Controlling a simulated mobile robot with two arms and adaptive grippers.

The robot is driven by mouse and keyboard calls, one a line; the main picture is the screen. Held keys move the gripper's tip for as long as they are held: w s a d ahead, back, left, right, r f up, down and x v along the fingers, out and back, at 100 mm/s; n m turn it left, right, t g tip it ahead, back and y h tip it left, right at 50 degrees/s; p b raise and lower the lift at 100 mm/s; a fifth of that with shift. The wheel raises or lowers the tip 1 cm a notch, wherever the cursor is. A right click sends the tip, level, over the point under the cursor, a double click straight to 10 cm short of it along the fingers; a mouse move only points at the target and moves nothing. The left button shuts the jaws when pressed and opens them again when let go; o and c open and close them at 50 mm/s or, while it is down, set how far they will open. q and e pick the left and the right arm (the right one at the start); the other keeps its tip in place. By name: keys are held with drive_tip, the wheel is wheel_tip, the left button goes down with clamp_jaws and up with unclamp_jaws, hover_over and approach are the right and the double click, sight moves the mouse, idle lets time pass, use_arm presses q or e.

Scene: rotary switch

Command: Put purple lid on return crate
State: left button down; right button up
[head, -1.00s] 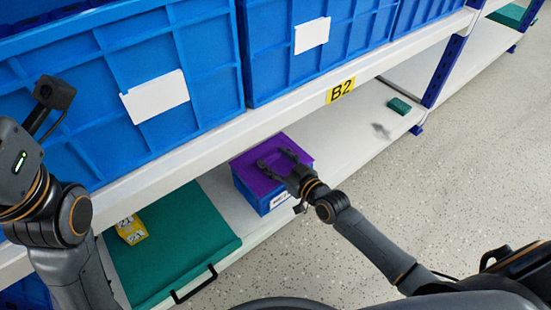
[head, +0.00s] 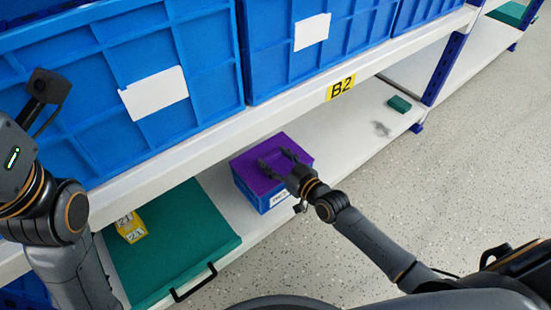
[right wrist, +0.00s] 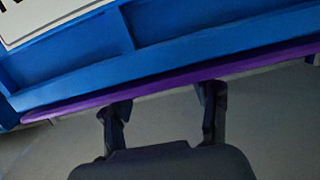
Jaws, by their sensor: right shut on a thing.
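The return crate (head: 247,192) is a small blue box with a white label on its front. It stands on the white lower shelf, and the wrist view shows its ribbed blue wall (right wrist: 195,45). The flat purple lid (head: 246,170) lies over the crate's top and looks roughly lined up with it. In the wrist view the lid's edge (right wrist: 170,82) runs close along the crate wall; I cannot tell if it is fully seated. My right gripper (head: 275,158) is shut on the lid, its fingers at the lid's edge.
Large blue bins (head: 130,60) fill the upper shelf, whose white beam (head: 240,130) overhangs the crate. Left of the crate is a green board (head: 170,245) with a yellow tag (head: 130,227). A small green block (head: 399,104) lies further right. Shelf between is mostly clear.

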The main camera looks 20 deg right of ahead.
drive_tip(key=shift+f, duration=0.1)
idle(0.3)
drive_tip(key=o, duration=1.3)
drive_tip(key=shift+s+f, duration=0.1)
drive_tip(key=v, duration=1.2)
